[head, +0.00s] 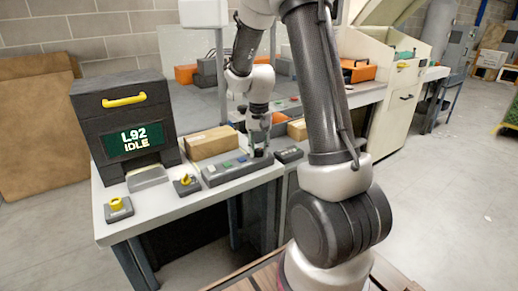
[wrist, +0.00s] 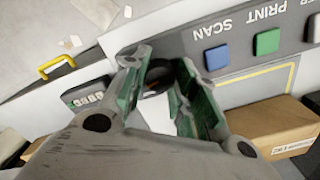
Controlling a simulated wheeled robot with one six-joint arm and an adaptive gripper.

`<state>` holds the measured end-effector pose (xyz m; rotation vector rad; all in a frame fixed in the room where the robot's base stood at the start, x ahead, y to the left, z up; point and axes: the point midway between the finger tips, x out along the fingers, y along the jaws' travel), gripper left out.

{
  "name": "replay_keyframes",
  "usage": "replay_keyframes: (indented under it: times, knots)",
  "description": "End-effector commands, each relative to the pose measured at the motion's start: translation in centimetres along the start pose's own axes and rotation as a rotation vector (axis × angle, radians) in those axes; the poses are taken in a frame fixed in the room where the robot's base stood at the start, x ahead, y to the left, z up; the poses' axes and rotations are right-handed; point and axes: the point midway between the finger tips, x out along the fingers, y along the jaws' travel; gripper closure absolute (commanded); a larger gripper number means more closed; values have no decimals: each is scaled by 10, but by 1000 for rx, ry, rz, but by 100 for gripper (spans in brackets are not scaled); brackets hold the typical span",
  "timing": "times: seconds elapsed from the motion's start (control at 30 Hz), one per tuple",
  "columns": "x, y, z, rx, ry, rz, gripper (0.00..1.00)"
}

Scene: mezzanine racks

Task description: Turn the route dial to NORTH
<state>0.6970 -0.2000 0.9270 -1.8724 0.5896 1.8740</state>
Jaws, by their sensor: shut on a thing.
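The grey control panel (head: 240,172) lies on the white bench, with a row of coloured buttons. In the wrist view the panel (wrist: 195,40) shows upside down, with the words PRINT and SCAN and blue, green and white buttons. The route dial (wrist: 156,74) appears as a dark round knob at the panel's end, mostly hidden by my fingers; its markings and pointing direction cannot be read. My gripper (head: 259,152) reaches down at the panel's right end. In the wrist view its fingers (wrist: 158,80) are shut on the dial from both sides.
A cardboard box (head: 211,142) stands behind the panel. A small black device (head: 289,155) is close to its right.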

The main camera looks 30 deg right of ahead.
Motion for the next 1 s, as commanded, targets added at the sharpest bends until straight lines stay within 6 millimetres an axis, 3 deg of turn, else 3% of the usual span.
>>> replay_keyframes:
  times: [0.33, 0.87, 0.9, 1.0]
  knots:
    - [-1, 0, -1, 134, 3, -1, 96]
    - [-1, 0, -1, 157, 3, -1, 96]
    - [-1, 0, -1, 157, 3, -1, 68]
    - [-1, 0, -1, 157, 2, -1, 50]
